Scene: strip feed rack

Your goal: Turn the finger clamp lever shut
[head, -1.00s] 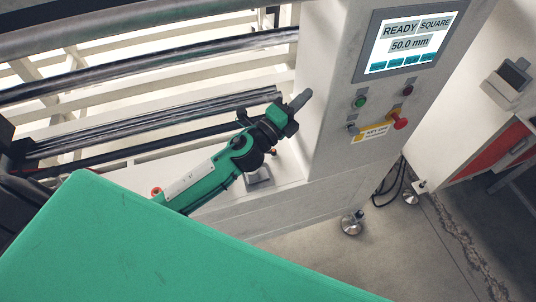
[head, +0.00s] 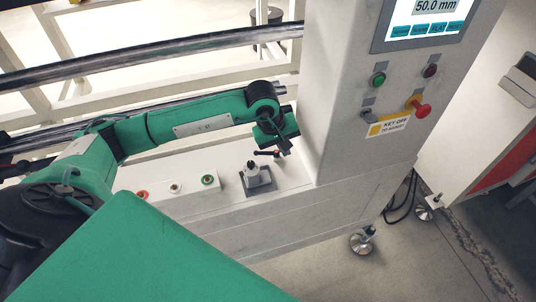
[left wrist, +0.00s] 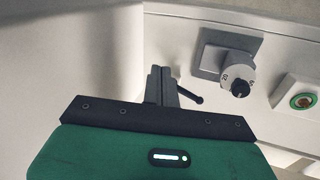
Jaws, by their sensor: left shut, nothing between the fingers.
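The finger clamp lever (head: 266,153) is a small dark handle beside the grey scale knob on the white ledge of the machine. In the left wrist view a black lever (left wrist: 190,95) with a rounded end sticks out just right of my fingers; its other end is hidden behind them. My left gripper (head: 287,148) is shut and empty, pointing down right at the lever. In the left wrist view the gripper's fingers (left wrist: 160,86) are together. I cannot tell whether they touch the lever. My right gripper is in neither view.
The scale knob (left wrist: 238,82) sits on a square grey plate (left wrist: 213,57) close to the fingers. A green button (head: 208,180) and others line the ledge to the left. The white control column (head: 335,110) stands close on the right.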

